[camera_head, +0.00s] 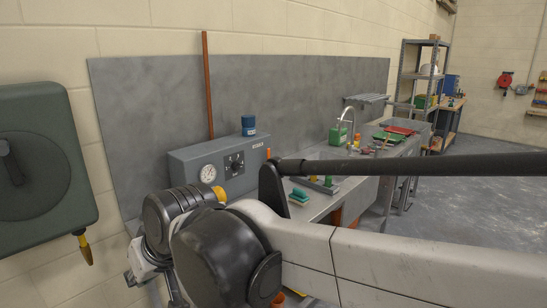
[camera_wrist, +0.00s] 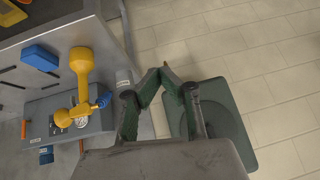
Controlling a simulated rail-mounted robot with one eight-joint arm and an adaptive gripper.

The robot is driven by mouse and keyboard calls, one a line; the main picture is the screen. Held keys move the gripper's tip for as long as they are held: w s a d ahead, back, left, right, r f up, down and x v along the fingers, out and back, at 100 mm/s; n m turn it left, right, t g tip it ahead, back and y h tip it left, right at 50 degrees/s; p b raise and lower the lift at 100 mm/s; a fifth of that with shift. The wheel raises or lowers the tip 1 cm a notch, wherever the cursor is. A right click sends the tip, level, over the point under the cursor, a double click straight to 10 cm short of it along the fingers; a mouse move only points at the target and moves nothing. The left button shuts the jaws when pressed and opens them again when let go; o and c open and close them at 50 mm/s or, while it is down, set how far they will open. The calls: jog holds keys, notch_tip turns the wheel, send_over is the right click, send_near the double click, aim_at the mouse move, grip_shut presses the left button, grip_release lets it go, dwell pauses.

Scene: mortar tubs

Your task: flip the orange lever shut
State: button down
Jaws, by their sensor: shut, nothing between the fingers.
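A small upright orange piece (camera_head: 256,148) shows at the right end of the grey control box (camera_head: 190,160). In the wrist view an orange strip (camera_wrist: 24,128) shows at the box's left end; I cannot tell for sure that it is the lever, or its position. My gripper (camera_wrist: 163,71) is shut and empty. In the wrist view its fingers lie to the right of the control box (camera_wrist: 45,107), apart from the orange strip, with a dark green wall unit (camera_wrist: 238,145) behind them. In the head view my arm hides the gripper's fingertips.
The dark green unit (camera_head: 35,165) hangs on the left wall. A green-topped block (camera_head: 299,195) is on the bench. The sink tap (camera_head: 347,120) stands farther back.

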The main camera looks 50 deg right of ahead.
jog(key=w+d+r+m+t+b, duration=0.1)
jog(key=w+d+r+m, duration=0.2)
jog(key=w+d, duration=0.45)
jog(key=w+d+r+m+t+b, duration=0.1)
jog(key=w+d+r+m, duration=0.2)
jog(key=w, duration=0.8)
jog(key=w+d+m+t+b, duration=0.15)
jog(key=w+d, duration=0.35)
jog(key=d, duration=0.6)
jog(key=w+d+f+m+t+h, duration=0.1)
jog(key=w+d+m, duration=0.3)
jog(key=d, duration=0.7)
jog(key=w+d+m+t+b, duration=0.1)
jog(key=w+d+t, duration=0.1)
jog(key=w+d, duration=0.65)
jog(key=s+d+f+m+h, duration=0.2)
jog(key=s+d+f+m, duration=0.1)
jog(key=d, duration=1.1)
jog(key=s+d+f+m+t+h+b, duration=0.1)
jog(key=s+d+f+m+h, duration=0.2)
jog(key=d, duration=1.2)
jog(key=s+d+f+m+t+h+b, duration=0.1)
jog(key=s+d+f, duration=0.5)
jog(key=d, duration=0.8)
notch_tip(320, 180, down, 2)
jog(key=shift+s+d+f+m+h, duration=0.2)
jog(key=shift+s+m+h, duration=0.2)
jog(key=shift+m+h, duration=0.5)
jog(key=shift+w, duration=0.1)
